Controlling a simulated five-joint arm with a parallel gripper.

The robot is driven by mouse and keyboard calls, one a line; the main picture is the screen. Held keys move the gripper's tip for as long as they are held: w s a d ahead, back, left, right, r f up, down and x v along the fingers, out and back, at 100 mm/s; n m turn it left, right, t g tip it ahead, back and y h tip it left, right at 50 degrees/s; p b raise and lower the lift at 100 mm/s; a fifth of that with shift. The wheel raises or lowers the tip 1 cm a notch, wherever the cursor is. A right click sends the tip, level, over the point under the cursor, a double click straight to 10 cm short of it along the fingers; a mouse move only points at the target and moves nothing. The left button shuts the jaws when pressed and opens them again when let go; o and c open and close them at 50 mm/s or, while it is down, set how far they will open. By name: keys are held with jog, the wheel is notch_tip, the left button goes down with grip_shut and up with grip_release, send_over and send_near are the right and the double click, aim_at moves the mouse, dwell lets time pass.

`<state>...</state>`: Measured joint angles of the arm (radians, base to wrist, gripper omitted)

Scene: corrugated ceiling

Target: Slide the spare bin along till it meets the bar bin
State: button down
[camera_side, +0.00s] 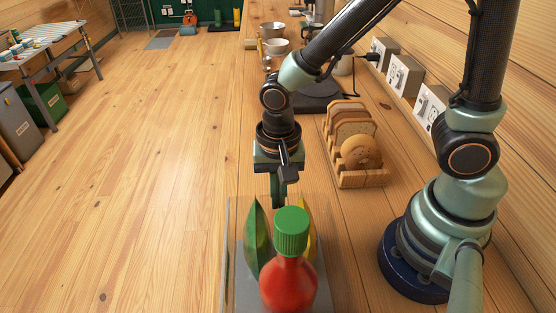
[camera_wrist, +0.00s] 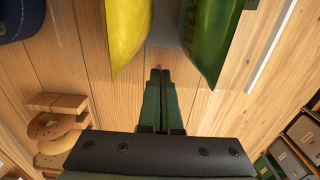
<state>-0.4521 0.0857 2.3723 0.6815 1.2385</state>
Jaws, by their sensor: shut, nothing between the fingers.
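My gripper (camera_side: 279,198) points down over the wooden counter, just behind the grey tray and the packets. In the wrist view its two fingers (camera_wrist: 160,74) are together with nothing between them. No bin that I can name as the spare bin or the bar bin shows on the counter. A green packet (camera_side: 257,240) and a yellow packet (camera_side: 312,235) stand on a grey tray (camera_side: 243,285). In the wrist view the yellow packet (camera_wrist: 128,28) is left of the fingers and the green packet (camera_wrist: 208,38) right, both apart from them.
A red bottle with a green cap (camera_side: 291,232) stands in front and hides part of the tray. A wooden rack with bread (camera_side: 357,142) is at right of my gripper. Bowls (camera_side: 277,46) stand farther back. A grey bin (camera_side: 17,122) and green bin (camera_side: 47,103) are far left.

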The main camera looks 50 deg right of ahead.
notch_tip(320, 180, up, 10)
jog(key=w+d, duration=0.3)
jog(key=s+d+r+n+t, duration=0.1)
jog(key=d+r+n+t, duration=0.4)
jog(key=d+n, duration=0.4)
jog(key=shift+d+r+t, duration=0.3)
jog(key=shift+d+r, duration=0.15)
jog(key=shift+r, duration=0.3)
dwell(0.6)
